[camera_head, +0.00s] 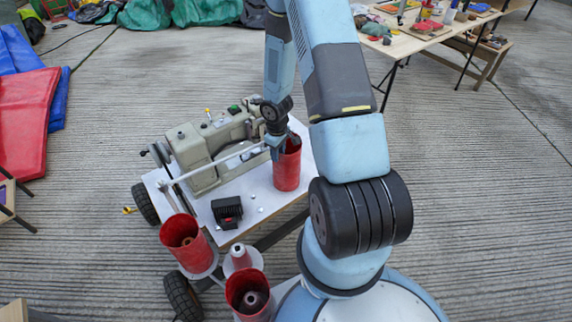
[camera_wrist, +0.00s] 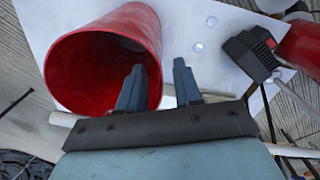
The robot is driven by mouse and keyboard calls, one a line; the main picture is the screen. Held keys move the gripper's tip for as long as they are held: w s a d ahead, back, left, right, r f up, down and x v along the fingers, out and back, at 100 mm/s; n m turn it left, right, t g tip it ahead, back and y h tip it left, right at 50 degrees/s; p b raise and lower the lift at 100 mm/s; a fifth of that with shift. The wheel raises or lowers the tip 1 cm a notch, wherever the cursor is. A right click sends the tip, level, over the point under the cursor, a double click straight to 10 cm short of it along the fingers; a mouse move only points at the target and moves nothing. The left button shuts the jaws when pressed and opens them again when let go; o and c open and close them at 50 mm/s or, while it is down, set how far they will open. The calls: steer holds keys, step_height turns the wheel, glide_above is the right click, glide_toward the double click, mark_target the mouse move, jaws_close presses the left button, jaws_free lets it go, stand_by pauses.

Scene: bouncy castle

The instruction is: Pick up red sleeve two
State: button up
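A red sleeve (camera_head: 287,172), an open-topped tube, stands on the white top of the sewing cart under my gripper (camera_head: 282,150). In the wrist view this sleeve (camera_wrist: 88,70) fills the left, its round mouth facing the camera. My gripper (camera_wrist: 159,66) has its two fingers apart. The left finger overlaps the mouth and the right finger is outside it, with the sleeve's rim between them. Contact with the wall cannot be told. Two more red sleeves (camera_head: 181,232) (camera_head: 248,288) stand in holders at the cart's near side. No label shows which sleeve is number two.
A beige sewing machine (camera_head: 208,150) stands on the cart top (camera_head: 262,192), left of the sleeve. A black block (camera_head: 227,211) with a red part lies in front. A white rod runs close by my gripper. A cluttered table (camera_head: 410,45) stands at the back right.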

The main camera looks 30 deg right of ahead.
steer(key=shift+f, duration=0.3)
jaws_close()
stand_by(0.5)
